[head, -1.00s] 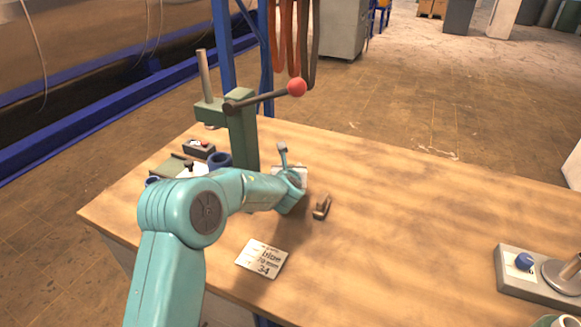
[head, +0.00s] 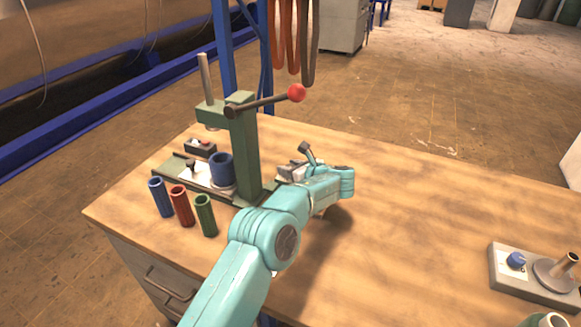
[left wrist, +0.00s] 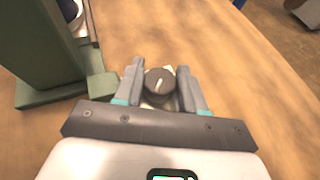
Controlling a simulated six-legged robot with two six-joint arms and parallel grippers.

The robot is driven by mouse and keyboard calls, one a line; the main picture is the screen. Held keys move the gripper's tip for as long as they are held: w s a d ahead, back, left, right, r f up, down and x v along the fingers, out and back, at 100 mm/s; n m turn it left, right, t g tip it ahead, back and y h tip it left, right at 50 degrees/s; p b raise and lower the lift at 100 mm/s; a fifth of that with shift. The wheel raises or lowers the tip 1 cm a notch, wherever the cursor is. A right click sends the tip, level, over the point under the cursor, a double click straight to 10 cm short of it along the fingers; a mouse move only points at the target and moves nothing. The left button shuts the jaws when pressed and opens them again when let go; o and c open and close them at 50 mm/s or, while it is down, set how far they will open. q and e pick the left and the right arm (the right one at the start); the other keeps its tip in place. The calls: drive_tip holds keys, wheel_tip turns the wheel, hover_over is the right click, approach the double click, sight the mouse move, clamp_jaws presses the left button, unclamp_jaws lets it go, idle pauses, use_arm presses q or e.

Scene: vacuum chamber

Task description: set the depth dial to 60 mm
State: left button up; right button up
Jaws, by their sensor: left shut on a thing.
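The depth dial (left wrist: 159,82) is a round dark knob with a pale pointer line, seen in the left wrist view beside the green press (left wrist: 45,45). The line points up and slightly right; I cannot read a scale. My left gripper (left wrist: 160,70) has one finger on each side of the knob, shut on it. In the head view my left gripper (head: 290,171) is low at the right of the press (head: 245,150), and the dial is hidden there. The press has a lever with a red ball (head: 297,93). My right gripper is not in view.
Blue (head: 160,197), red (head: 182,206) and green (head: 206,215) tubes stand left of my arm. A blue ring (head: 221,168) sits under the press. A grey box with a blue knob (head: 516,260) stands far right. The wooden tabletop (head: 420,220) between is mostly clear.

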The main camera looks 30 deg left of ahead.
use_arm(q)
drive_tip(key=shift+a+r+n+g+y, duration=0.1)
drive_tip(key=shift+n+g+y, duration=0.2)
drive_tip(key=shift+n+g, duration=0.2)
idle(0.3)
drive_tip(key=o, duration=1)
drive_tip(key=shift+c, duration=0.2)
drive_tip(key=b+v, duration=0.1)
drive_tip(key=v, duration=1.5)
drive_tip(key=shift+s+r, duration=0.1)
drive_tip(key=shift+r, duration=0.05)
